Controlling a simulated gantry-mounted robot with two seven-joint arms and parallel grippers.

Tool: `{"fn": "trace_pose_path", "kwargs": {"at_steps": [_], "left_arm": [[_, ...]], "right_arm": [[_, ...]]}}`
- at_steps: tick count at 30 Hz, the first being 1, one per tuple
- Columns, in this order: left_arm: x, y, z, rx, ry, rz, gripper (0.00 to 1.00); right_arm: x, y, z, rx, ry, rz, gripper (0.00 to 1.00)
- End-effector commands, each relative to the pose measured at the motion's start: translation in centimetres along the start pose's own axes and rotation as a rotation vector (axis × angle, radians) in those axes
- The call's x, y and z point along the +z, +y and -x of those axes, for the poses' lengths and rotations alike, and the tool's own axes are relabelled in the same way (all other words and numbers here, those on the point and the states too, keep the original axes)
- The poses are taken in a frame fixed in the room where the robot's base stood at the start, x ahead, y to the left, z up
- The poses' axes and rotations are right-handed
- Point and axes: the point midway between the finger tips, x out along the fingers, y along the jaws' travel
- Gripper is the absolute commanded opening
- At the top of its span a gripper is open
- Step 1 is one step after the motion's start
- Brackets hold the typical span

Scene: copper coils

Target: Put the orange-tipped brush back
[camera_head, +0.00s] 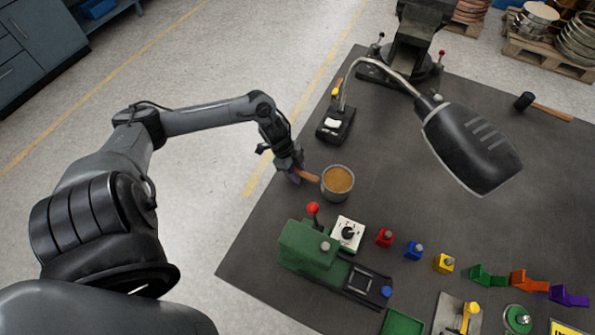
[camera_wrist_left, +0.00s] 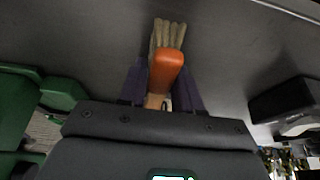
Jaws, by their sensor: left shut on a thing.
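The orange-tipped brush (camera_wrist_left: 167,66) is held between the purple fingers of my left gripper (camera_wrist_left: 161,90), which is shut on it. Its rounded orange end faces the left wrist camera, and a pale tan bristle-like shape shows beyond it. In the head view, my left gripper (camera_head: 294,174) is at the table's left edge, with the brush's brownish-orange length (camera_head: 308,175) reaching right toward a round grey can (camera_head: 338,195). The can has a tan-brown inside. I cannot tell whether the brush touches the can. My right gripper is not in view.
A green machine (camera_head: 305,248) with a red knob stands below the can. Red, blue and yellow blocks (camera_head: 445,263) lie to its right. A black lamp (camera_head: 470,145) overhangs the table from its base (camera_head: 335,125). The dark table (camera_head: 400,190) is clear right of the can.

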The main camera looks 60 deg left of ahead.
Motion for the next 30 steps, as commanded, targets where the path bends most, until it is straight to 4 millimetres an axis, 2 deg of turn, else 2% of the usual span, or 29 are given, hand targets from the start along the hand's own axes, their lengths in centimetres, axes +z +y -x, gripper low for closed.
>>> {"fn": "trace_pose_path", "kwargs": {"at_steps": [1,6,17,23,30], "left_arm": [[0.0,0.0,-0.1,0.000,0.000,0.000,0.37],[0.0,0.0,-0.1,0.000,0.000,0.000,0.59],[-0.1,0.0,0.3,0.000,0.000,-0.001,0.59],[0.0,0.0,2.7,-0.001,-0.004,-0.002,0.59],[0.0,0.1,7.4,0.000,-0.005,-0.001,0.59]], "right_arm": [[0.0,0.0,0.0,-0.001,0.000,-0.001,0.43],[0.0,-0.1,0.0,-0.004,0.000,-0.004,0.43],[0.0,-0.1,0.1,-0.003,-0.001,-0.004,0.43],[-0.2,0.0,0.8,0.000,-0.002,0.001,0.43],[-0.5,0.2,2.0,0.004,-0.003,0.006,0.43]]}}
